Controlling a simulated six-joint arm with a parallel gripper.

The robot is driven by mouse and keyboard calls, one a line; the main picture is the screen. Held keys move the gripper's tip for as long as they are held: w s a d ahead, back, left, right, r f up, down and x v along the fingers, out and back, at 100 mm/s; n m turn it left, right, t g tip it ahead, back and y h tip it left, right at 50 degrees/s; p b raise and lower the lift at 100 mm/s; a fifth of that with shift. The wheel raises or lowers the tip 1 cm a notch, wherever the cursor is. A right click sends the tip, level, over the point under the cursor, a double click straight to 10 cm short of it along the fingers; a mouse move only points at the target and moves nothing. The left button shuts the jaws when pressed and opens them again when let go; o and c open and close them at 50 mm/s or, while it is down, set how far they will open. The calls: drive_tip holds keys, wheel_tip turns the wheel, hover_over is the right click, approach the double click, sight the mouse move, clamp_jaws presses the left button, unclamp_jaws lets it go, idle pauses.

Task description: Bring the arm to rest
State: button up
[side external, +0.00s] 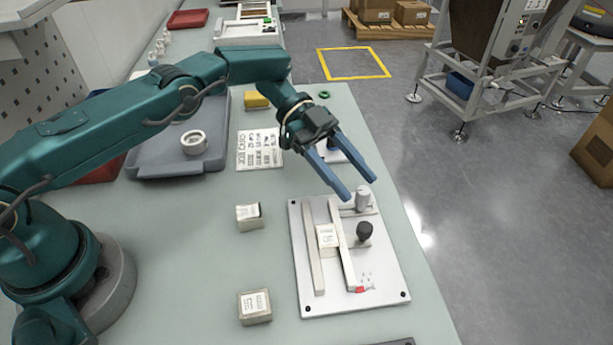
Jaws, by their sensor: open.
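My gripper (357,191) is in the side external view, at the end of my teal arm. Its two long blue fingers are spread apart with nothing between them. It hangs above the far end of a white fixture plate (388,284), pointing down and to the right. The fixture plate has two parallel rails, a small labelled block (327,237) between them, a black knob (364,231) and a grey cylinder (363,197). The fingers appear close to the grey cylinder in the picture, but I cannot tell the gap.
Two labelled blocks, one nearer (255,307) and one farther (249,217), stand left of the plate. A grey tray (150,172) holds a white ring (194,142). A printed sheet (260,149) and a yellow block (256,99) lie behind. The green table (200,270) is clear at front left.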

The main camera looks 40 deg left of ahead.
drive_tip(key=shift+v, duration=0.9)
drive_tip(key=shift+r, duration=0.1)
